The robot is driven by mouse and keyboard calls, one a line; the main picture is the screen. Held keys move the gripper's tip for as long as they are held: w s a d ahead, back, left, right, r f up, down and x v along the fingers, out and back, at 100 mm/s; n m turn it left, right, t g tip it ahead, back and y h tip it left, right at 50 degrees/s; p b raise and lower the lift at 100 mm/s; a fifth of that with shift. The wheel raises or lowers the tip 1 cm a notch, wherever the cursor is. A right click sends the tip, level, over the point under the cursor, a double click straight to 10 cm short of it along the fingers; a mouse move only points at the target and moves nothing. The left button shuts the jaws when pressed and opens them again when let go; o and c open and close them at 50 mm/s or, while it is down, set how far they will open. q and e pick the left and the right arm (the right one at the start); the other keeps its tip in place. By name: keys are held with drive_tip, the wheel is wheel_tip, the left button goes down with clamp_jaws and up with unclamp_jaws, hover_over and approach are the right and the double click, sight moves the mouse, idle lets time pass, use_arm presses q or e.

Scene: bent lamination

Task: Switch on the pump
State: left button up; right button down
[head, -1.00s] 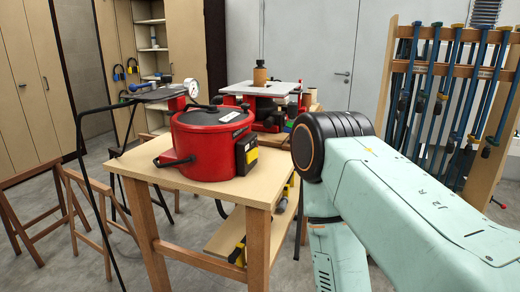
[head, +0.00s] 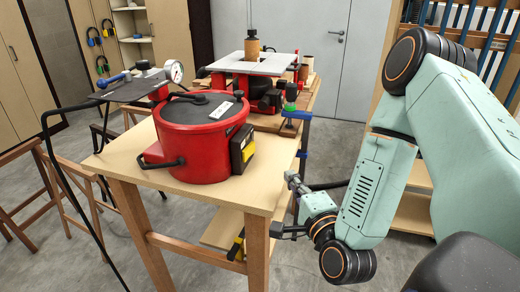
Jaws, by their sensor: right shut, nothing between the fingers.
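The likely pump is a red round pot-like unit (head: 205,140) with a dark lid, on a wooden table. A pressure gauge (head: 174,71) stands at its back left. A yellow-and-black box (head: 242,150) is fixed to its right side; I cannot make out a switch or its position. My right gripper (head: 291,180) is shut and empty, just right of the table's right edge, apart from the box and the pot. My left gripper is not in view.
The wooden table (head: 130,168) has a bare front strip. Behind the pot stands a red machine with a pale top (head: 252,63). A black hose (head: 62,165) hangs at the left, near wooden stools (head: 60,180).

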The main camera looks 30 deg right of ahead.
sight(249, 152)
drive_tip(key=x, duration=0.5)
drive_tip(key=shift+a+r, duration=0.1)
drive_tip(key=shift+a, duration=0.05)
drive_tip(key=w, duration=0.6)
drive_tip(key=shift+w+a, duration=0.15)
drive_tip(key=shift+w, duration=0.05)
drive_tip(key=shift+w+a, duration=0.25)
drive_tip(key=shift+w, duration=0.25)
drive_tip(key=shift+w+a, duration=0.2)
drive_tip(key=shift+a, duration=0.15)
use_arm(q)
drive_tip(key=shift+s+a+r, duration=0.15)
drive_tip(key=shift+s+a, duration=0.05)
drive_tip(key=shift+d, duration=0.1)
use_arm(e)
drive_tip(key=shift+w+d, duration=0.1)
drive_tip(key=shift+d, duration=0.1)
